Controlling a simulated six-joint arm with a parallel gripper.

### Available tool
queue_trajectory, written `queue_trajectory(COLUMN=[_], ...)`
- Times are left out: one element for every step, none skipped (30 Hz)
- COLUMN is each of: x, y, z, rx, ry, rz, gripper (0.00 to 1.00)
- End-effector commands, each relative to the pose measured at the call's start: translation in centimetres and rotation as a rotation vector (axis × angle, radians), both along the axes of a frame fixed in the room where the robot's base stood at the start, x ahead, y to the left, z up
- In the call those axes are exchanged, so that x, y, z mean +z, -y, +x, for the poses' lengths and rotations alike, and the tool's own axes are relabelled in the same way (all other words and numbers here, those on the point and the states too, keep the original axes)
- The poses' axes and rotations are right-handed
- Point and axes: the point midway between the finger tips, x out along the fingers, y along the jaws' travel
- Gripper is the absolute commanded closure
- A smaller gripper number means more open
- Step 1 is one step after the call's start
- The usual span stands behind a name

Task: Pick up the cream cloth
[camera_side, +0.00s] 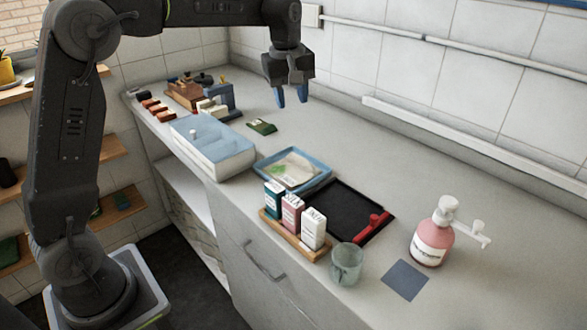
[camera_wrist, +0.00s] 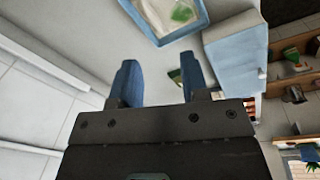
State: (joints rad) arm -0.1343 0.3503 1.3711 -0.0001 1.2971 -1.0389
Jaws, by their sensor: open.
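The cream cloth (camera_side: 291,173) seems to be the pale, flat piece with a green patch lying in a shallow blue tray (camera_side: 318,181). Part of the cloth (camera_wrist: 162,14) and the tray (camera_wrist: 184,32) also show at the top of the wrist view, cut off by the frame edge. My gripper (camera_side: 291,95) hangs above the counter, well above and behind the tray in the side view. Its two blue fingers point down, apart, with nothing between them. The open fingers (camera_wrist: 158,72) also show in the wrist view.
A large white and blue box (camera_side: 212,147) stands left of the tray. A green pad (camera_side: 262,127) lies behind it. A black tray (camera_side: 338,205), small cartons (camera_side: 291,214), a glass cup (camera_side: 346,264) and a pink soap bottle (camera_side: 431,242) stand nearer. The right rear counter is clear.

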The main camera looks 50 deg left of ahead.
Motion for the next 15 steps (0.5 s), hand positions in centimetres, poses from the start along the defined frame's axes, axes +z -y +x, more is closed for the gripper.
queue_trajectory(x=[-1.4, -2.1, -2.9, -3.5, -4.1, -4.8, -5.2, -5.6, -6.0, -6.3, -6.5, -6.8, -7.0, -7.3, -7.8], y=[-0.8, -1.2, -1.6, -1.9, -2.2, -2.6, -2.8, -3.0, -3.2, -3.3, -3.4, -3.5, -3.5, -3.5, -3.5], z=[1.9, 2.7, 3.7, 4.4, 5.0, 5.6, 6.0, 6.4, 6.7, 6.9, 7.1, 7.2, 7.3, 7.3, 7.3], rx=[0.075, 0.117, 0.169, 0.207, 0.241, 0.282, 0.308, 0.330, 0.354, 0.369, 0.380, 0.391, 0.397, 0.400, 0.401], ry=[-0.028, -0.041, -0.055, -0.066, -0.076, -0.088, -0.096, -0.100, -0.107, -0.112, -0.114, -0.117, -0.119, -0.121, -0.121], rz=[-0.011, -0.017, -0.022, -0.026, -0.029, -0.032, -0.034, -0.036, -0.038, -0.039, -0.039, -0.040, -0.040, -0.041, -0.041], gripper=[0.58, 0.58, 0.58, 0.58, 0.58, 0.58, 0.58, 0.58, 0.58, 0.58, 0.58, 0.58, 0.58, 0.58, 0.58])
